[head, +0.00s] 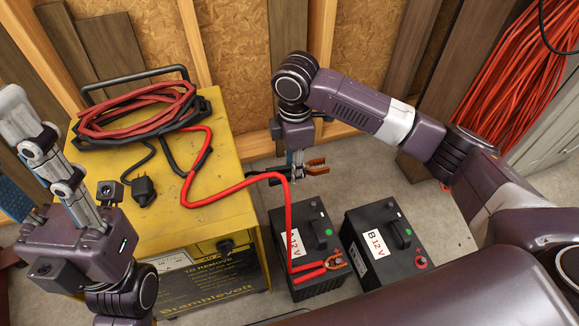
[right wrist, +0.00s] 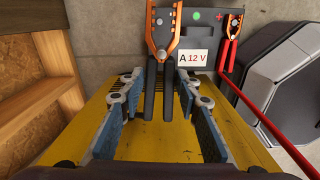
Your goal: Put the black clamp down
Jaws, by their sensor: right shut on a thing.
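The black clamp (head: 317,167) has copper-orange jaws and black handles. My right gripper (head: 297,165) is shut on its handles and holds it in the air, near the back of battery A (head: 302,222) in the head view. In the right wrist view the clamp (right wrist: 163,40) lies between the blue-padded fingers (right wrist: 160,115), its jaws pointing to the battery's top. Whether it touches the battery is unclear.
A yellow charger (head: 232,135) with coiled red and black cables (head: 135,110) stands left of the batteries. A red clamp (head: 325,268) sits on battery A's plus terminal. Battery B (head: 385,240) is to the right. Orange cord (head: 525,80) hangs at the back right.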

